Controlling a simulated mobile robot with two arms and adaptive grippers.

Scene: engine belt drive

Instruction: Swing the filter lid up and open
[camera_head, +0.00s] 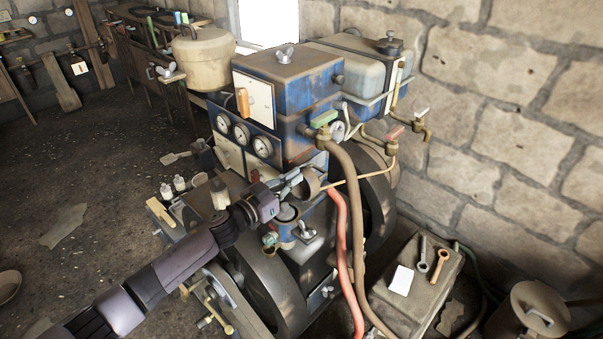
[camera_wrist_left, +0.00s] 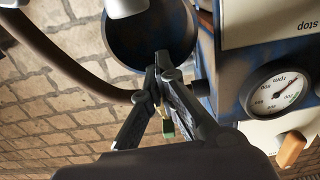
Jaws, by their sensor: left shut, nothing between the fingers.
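A round, hollow, dark brown piece (camera_head: 309,184), which looks like the filter lid, stands tilted on the engine's front, with its open side showing. In the left wrist view the same round piece (camera_wrist_left: 150,40) fills the top middle. Below it in the head view is a small round cup (camera_head: 288,213), partly hidden by my gripper. My left gripper (camera_head: 294,180) is shut and empty, its fingertips close beside the round piece. In the left wrist view the fingertips (camera_wrist_left: 165,68) overlap its lower rim; I cannot tell whether they touch. My right gripper is not in view.
The blue engine housing (camera_head: 285,90) with gauges (camera_head: 241,134) rises behind my gripper. A red hose (camera_head: 341,230) and a brown hose (camera_head: 347,170) run down to the right. A big flywheel (camera_head: 262,280) is below.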

